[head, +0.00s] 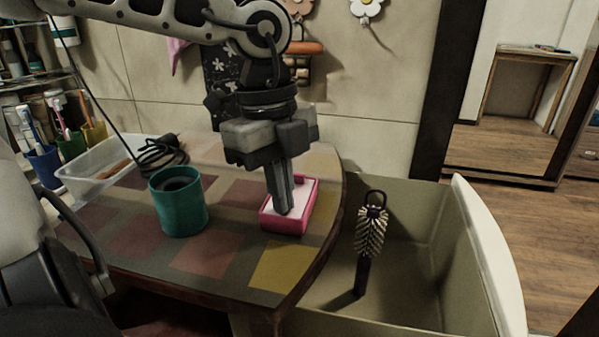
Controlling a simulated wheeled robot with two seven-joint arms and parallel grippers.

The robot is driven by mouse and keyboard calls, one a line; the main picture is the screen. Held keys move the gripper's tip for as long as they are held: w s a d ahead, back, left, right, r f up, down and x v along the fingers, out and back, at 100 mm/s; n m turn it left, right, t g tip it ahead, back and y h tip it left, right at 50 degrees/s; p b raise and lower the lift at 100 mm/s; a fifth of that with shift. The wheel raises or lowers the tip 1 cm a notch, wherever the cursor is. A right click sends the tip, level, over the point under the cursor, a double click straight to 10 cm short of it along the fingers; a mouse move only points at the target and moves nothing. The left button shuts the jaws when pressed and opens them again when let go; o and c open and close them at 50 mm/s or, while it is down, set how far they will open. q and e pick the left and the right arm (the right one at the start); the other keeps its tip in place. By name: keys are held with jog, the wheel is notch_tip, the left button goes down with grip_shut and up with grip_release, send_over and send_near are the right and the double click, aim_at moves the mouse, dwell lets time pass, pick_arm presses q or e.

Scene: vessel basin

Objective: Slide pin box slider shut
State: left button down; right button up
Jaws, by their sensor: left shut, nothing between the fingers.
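The pin box (266,217) is a small pink box with a pale top, lying on the checkered table near its right edge. My left gripper (284,212) comes down from above with its fingers shut and pointing down. Its fingertips are over the box, at or very near its pale top; I cannot tell whether they touch it. The fingers hide part of the box, and I cannot make out how far its slider stands open. My right gripper is not in view.
A teal cup (180,209) stands left of the box. A clear plastic tray (92,180) and a coiled black cable (160,153) are at the back left. Past the table's curved right edge is a basin (415,290) with a brush (371,235).

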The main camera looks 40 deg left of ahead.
pick_arm(q)
notch_tip(320, 180, up, 7)
jog(key=p, duration=0.4)
dwell(0.4)
dwell(0.5)
